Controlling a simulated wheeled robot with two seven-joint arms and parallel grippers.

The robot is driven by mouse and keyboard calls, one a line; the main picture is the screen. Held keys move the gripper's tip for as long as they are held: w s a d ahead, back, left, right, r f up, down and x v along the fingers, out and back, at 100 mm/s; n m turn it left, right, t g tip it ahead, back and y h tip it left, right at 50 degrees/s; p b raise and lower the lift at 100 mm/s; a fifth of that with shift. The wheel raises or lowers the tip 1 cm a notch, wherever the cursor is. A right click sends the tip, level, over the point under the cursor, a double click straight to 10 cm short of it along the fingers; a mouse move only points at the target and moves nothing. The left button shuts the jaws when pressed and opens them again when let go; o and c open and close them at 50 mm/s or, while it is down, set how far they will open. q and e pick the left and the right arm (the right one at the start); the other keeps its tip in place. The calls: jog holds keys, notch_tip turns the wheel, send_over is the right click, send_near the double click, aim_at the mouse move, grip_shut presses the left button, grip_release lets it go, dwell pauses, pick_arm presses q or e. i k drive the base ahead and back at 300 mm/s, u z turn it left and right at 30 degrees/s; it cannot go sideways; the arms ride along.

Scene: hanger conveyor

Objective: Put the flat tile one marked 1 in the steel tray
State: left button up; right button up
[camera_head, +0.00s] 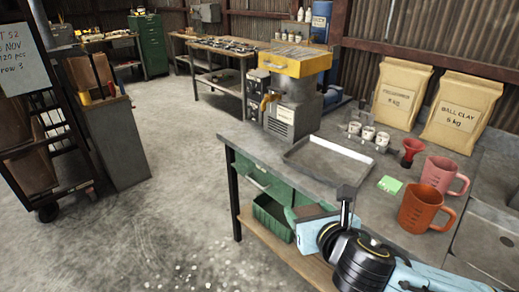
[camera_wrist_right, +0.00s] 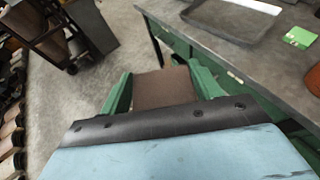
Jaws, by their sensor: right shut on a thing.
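My right gripper (camera_head: 304,212) is shut on a flat brown tile (camera_wrist_right: 163,87), which spans the gap between its green fingers in the right wrist view. No mark can be read on the tile's visible face. In the head view the tile is mostly hidden by the gripper and only a brownish edge shows. The gripper is in front of the bench's front edge, on the near side of the steel tray (camera_head: 290,158). The shallow tray lies flat on the grey bench top and looks empty; part of it also shows in the right wrist view (camera_wrist_right: 192,17). My left gripper is not in view.
A green pad (camera_head: 390,185), an orange mug (camera_head: 420,208), a pink mug (camera_head: 437,175) and a red funnel (camera_head: 411,150) stand right of the tray. Small white cups (camera_head: 368,133) and a grey-yellow machine (camera_head: 294,90) are behind it. Green drawers (camera_head: 262,183) are below the bench top.

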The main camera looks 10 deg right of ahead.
aim_at(320, 160)
jog(key=u, duration=0.25)
jog(key=i, duration=1.4)
jog(key=z, duration=0.85)
jog(key=i, duration=0.4)
jog(key=z, duration=0.35)
